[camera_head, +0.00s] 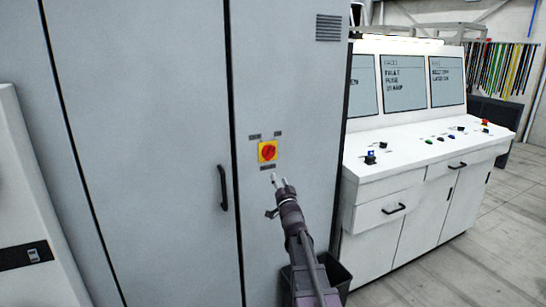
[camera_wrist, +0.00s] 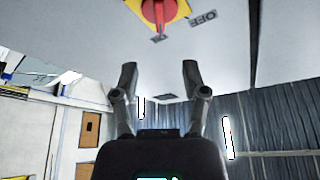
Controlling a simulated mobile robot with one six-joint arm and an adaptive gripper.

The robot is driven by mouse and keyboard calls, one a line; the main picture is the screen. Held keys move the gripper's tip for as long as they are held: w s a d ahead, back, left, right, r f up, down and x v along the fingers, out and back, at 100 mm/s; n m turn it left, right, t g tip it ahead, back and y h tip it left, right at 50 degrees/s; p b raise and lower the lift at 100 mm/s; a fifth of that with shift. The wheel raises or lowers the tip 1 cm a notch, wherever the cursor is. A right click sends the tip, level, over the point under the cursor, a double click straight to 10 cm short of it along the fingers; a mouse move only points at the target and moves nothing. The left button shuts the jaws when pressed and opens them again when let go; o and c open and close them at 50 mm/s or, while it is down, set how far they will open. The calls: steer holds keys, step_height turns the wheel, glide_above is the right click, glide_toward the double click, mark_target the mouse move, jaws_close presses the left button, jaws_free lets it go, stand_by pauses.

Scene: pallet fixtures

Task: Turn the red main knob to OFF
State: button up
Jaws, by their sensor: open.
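The red main knob (camera_head: 268,151) sits on a yellow square plate (camera_head: 261,158) on the grey cabinet door. Small dark labels are above and below the plate; they are too small to read in the head view. In the wrist view the red knob (camera_wrist: 159,12) and yellow plate (camera_wrist: 181,10) show at the top edge, partly cut off, with a label reading OFF (camera_wrist: 203,18) beside them. My gripper (camera_head: 279,179) is open and empty, just below the knob and apart from it. Its two fingers (camera_wrist: 158,72) are spread in the wrist view.
The tall grey cabinet (camera_head: 150,90) has a black door handle (camera_head: 223,188) left of my arm. A white control desk (camera_head: 430,150) with screens and buttons stands to the right. A dark bin (camera_head: 330,272) is by the cabinet's foot. Floor is free at the right.

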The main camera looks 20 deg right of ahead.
mark_target(271, 155)
steer(key=p+x, duration=0.4)
steer(key=x, duration=0.9)
steer(key=shift+w+r+p, duration=0.15)
steer(key=shift+w+p, duration=0.15)
steer(key=shift+w, duration=0.1)
